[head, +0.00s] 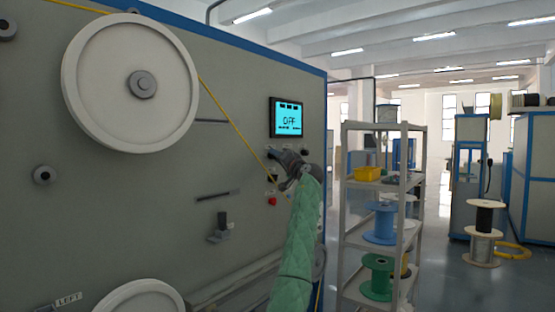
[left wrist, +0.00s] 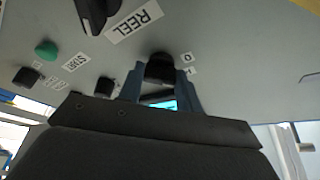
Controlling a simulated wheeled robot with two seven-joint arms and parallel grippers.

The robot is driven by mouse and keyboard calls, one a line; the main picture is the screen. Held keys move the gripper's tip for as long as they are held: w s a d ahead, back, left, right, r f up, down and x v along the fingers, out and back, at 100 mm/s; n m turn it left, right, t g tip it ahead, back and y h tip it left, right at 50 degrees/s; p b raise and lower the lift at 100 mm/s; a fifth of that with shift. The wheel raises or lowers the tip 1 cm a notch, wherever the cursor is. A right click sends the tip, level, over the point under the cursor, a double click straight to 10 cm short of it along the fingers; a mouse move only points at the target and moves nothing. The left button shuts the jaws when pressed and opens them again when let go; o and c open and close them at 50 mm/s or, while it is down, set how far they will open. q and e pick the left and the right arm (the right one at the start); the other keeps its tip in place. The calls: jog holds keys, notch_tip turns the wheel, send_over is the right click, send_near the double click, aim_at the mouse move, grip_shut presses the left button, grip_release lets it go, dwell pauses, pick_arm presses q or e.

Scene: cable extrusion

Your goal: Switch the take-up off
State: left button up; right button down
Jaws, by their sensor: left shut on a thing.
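The take-up machine's grey panel (head: 225,150) fills the left of the head view. Its screen (head: 287,118) is lit cyan and appears to read OFF. My left gripper (head: 276,158) is at the controls below the screen. In the left wrist view, the fingers of my left gripper (left wrist: 162,88) are shut on a black knob (left wrist: 160,67), with small labels 0 and 1 (left wrist: 188,64) beside it. The gripper hides part of the knob and of the controls in the head view. My right gripper is in neither view.
A red button (head: 272,201) sits below my gripper. A green button (left wrist: 46,50) and other black knobs (left wrist: 27,77) are close by. A yellow cable (head: 233,122) runs down from the white wheel (head: 130,83). A shelf rack (head: 382,215) with spools stands to the right.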

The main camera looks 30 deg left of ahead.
pick_arm(q)
jog(key=o, duration=1)
jog(key=shift+w+a+f, duration=0.1)
jog(key=b+v, duration=0.1)
jog(key=v, duration=0.7)
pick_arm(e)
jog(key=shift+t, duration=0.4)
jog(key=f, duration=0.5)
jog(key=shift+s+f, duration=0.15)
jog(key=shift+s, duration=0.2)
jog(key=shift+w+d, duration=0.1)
